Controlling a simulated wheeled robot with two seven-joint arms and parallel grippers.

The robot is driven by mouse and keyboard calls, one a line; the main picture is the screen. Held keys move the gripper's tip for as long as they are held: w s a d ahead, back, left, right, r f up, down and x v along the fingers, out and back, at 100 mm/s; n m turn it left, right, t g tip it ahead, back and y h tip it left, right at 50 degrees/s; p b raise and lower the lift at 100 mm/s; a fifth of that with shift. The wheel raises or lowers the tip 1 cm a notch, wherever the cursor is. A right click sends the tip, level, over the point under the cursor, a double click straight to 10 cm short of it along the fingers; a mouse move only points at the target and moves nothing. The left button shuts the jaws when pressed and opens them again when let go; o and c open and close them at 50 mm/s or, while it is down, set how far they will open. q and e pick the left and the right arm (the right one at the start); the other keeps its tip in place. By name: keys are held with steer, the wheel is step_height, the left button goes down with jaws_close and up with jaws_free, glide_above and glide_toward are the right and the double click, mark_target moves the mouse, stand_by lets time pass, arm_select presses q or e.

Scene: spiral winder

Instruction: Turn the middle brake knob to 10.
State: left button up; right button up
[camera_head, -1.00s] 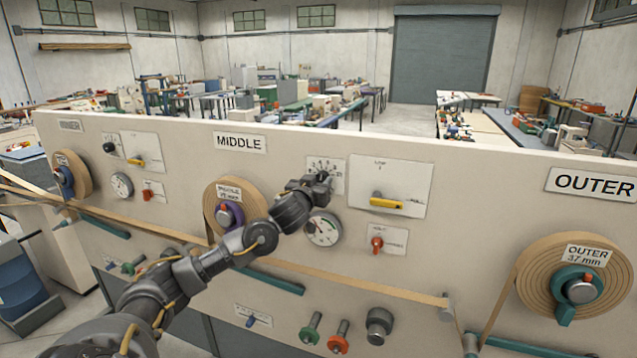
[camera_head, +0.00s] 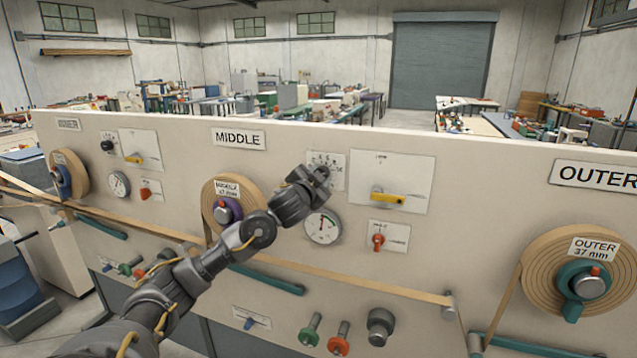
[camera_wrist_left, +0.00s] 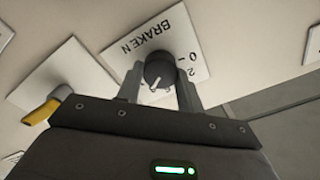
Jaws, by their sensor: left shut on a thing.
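The middle brake knob (camera_wrist_left: 159,70) is a dark round knob with a light pointer mark, on a white plate (camera_wrist_left: 178,38) reading "BRAKE N". My left gripper (camera_wrist_left: 160,88) is shut on it, one finger on each side, in the left wrist view. The digits 0 and 2 show beside the knob. In the head view the left gripper (camera_head: 318,176) sits at the middle dial plate (camera_head: 336,161) and hides the knob. The pointer's reading cannot be told. My right gripper is not in view.
Below the gripper is a round gauge (camera_head: 323,226). To the right are a yellow lever (camera_head: 388,198) and a red switch (camera_head: 378,240). The middle wood-coloured roll (camera_head: 248,190) is to the left, and a strip (camera_head: 350,280) runs below along the panel.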

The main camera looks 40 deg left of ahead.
arm_select(q)
steer(key=shift+m+b, duration=0.75)
steer(key=shift+m, duration=1.15)
steer(key=o, duration=1)
steer(key=v, duration=1.1)
steer(key=shift+b, duration=0.4)
steer(key=shift+w, duration=0.1)
